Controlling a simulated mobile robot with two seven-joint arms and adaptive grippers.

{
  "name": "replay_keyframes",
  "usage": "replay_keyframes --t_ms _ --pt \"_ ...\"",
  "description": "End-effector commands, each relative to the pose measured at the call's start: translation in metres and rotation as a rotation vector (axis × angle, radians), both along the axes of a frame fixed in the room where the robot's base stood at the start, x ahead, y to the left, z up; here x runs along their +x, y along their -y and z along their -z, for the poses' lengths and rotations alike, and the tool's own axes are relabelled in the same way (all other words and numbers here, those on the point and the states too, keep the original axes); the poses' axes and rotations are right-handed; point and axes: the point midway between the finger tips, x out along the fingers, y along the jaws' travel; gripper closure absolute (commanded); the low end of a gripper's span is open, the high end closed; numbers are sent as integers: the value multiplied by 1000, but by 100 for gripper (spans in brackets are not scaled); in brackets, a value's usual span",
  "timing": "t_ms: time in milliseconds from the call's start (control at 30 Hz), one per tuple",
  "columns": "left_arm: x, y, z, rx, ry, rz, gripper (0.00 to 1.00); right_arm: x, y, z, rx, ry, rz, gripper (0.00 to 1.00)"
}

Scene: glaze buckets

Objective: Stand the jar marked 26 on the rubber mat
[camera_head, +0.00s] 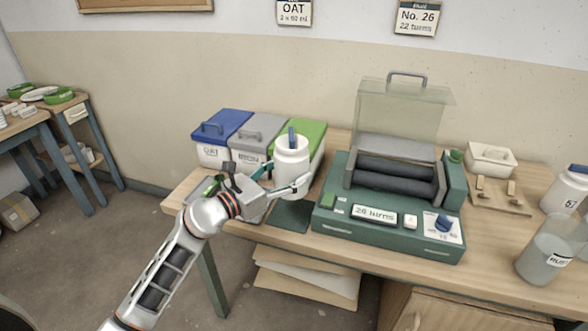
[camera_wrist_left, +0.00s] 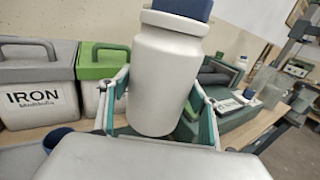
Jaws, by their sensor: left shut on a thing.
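A white jar (camera_head: 291,160) with a blue stopper is held upright in my left gripper (camera_head: 284,184); no number shows on the sides I see. In the left wrist view the jar (camera_wrist_left: 168,82) stands between the two fingers of the gripper (camera_wrist_left: 160,112). The dark green rubber mat (camera_head: 291,217) lies on the bench left of the roller machine. The jar is over or just behind the mat in the head view; I cannot tell whether its base touches anything. My right gripper is not in view.
Lidded bins, blue (camera_head: 221,135), grey (camera_head: 256,138) and green (camera_head: 313,135), stand behind the gripper. The green roller machine (camera_head: 388,233) reads 26 turns and closely borders the mat. Another white jar (camera_head: 562,192) and a clear beaker (camera_head: 547,258) stand at right.

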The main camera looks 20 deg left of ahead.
Motion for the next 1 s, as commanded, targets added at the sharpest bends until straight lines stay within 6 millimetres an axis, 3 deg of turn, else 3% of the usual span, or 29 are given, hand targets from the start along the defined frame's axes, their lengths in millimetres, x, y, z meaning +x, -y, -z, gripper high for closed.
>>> replay_keyframes --t_ms 200,533,733,1000 --pt "0 0 17 -2 3 0 73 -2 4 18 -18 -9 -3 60" --pt "0 1 41 -3 3 1 73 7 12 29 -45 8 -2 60" --pt "0 0 57 -2 1 0 73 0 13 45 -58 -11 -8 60" --pt "0 1 69 -1 6 1 73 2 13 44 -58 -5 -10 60"
